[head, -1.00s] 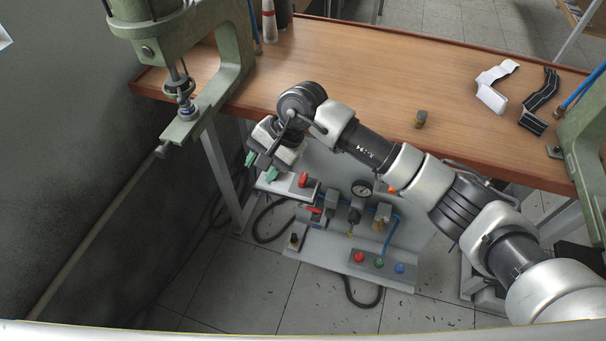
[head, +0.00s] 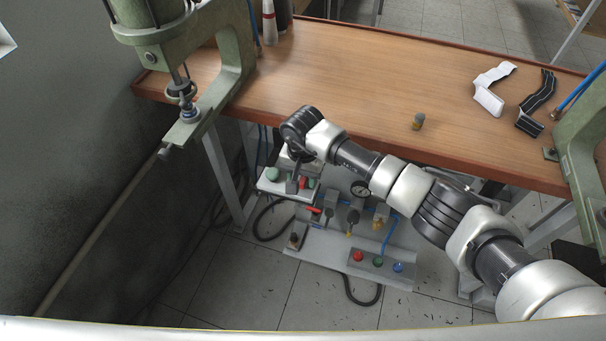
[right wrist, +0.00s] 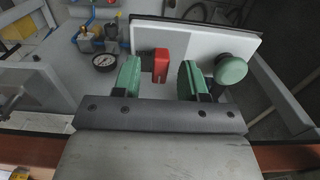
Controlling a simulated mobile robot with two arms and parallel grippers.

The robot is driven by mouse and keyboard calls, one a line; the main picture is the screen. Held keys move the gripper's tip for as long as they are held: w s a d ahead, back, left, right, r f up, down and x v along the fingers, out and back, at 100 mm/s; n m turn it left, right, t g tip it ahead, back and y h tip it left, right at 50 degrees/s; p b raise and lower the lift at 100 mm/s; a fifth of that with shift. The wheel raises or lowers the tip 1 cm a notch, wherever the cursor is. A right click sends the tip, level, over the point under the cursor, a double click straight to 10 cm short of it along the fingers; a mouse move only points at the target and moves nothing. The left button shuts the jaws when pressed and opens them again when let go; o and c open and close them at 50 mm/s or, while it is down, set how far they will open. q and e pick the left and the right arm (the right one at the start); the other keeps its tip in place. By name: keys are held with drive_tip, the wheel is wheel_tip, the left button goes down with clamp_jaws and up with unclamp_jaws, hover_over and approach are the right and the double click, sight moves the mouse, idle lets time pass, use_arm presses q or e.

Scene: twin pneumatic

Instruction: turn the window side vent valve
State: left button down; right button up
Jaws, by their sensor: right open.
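A white plate (head: 263,187) under the bench carries a red handle (head: 303,182) and a round green knob (head: 273,174). Which of these is the window side vent valve is not marked. My right gripper (head: 301,185) is over the plate at the red handle. In the right wrist view its green-padded fingers (right wrist: 157,76) are open, with the red handle (right wrist: 160,65) between them and a gap on each side. The green knob (right wrist: 230,70) is just outside the right-hand finger. My left gripper is not in view.
A pressure gauge (head: 360,188), a red lever (head: 313,209) and blue tubing stand right of the plate. A box with red, green and blue buttons (head: 378,261) lies lower. The wooden bench top (head: 350,75) overhangs close above, with a green press (head: 232,70) at left.

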drive_tip(key=shift+f, duration=0.3)
clamp_jaws()
